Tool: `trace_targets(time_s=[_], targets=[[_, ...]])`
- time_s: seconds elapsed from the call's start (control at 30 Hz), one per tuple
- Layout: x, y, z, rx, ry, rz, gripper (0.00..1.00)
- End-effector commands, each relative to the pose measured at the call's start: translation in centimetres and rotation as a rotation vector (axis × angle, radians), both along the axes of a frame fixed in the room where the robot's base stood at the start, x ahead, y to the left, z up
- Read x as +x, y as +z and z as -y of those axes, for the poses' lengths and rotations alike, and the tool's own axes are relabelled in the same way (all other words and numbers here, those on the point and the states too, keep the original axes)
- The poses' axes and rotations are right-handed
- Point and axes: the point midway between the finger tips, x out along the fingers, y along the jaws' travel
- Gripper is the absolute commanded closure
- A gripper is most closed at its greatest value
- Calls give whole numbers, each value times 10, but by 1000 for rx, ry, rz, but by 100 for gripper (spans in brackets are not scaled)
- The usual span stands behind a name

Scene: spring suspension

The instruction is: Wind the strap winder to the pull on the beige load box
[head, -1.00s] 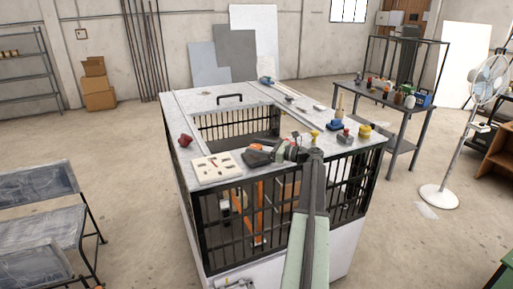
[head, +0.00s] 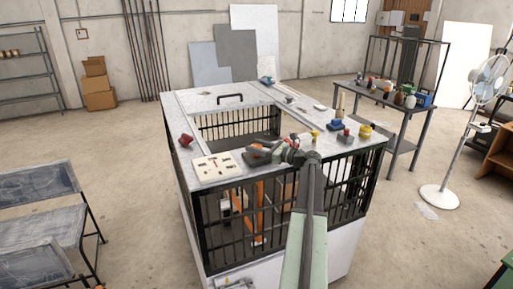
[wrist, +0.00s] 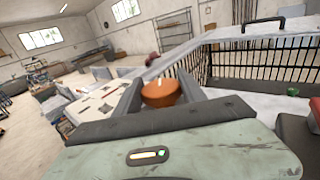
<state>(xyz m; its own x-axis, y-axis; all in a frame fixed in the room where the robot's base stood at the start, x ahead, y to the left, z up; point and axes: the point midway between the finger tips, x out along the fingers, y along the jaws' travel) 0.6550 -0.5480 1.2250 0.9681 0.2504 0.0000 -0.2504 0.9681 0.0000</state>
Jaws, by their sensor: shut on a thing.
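My gripper (head: 262,154) is at the front edge of the white-topped cage bench. In the wrist view its jaws (wrist: 162,98) are shut on an orange-red round knob (wrist: 162,92) with a pale mark on top. The knob looks like the strap winder's handle; the jaws hide its sides, and the winder body is not clear. Below, behind the bars, an orange upright (head: 260,205) stands in the cage. A brownish-beige box (head: 288,190) shows partly beside it; I cannot tell whether it is the load box. No pull reading is legible.
A cream plate with holes (head: 217,167) lies left of my gripper, and a red object (head: 186,140) behind it. Several small coloured parts, including a yellow one (head: 366,131), sit to the right. The bench top has a rectangular opening behind my gripper.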

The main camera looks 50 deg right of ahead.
Motion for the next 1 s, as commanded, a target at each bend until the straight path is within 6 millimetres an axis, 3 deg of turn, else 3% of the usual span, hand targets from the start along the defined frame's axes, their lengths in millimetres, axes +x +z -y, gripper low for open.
trace_targets(time_s=[0.5,1.0], targets=[[-2,0,-3,0,-357,-1,93],[-2,-1,1,-1,-474,-2,93]])
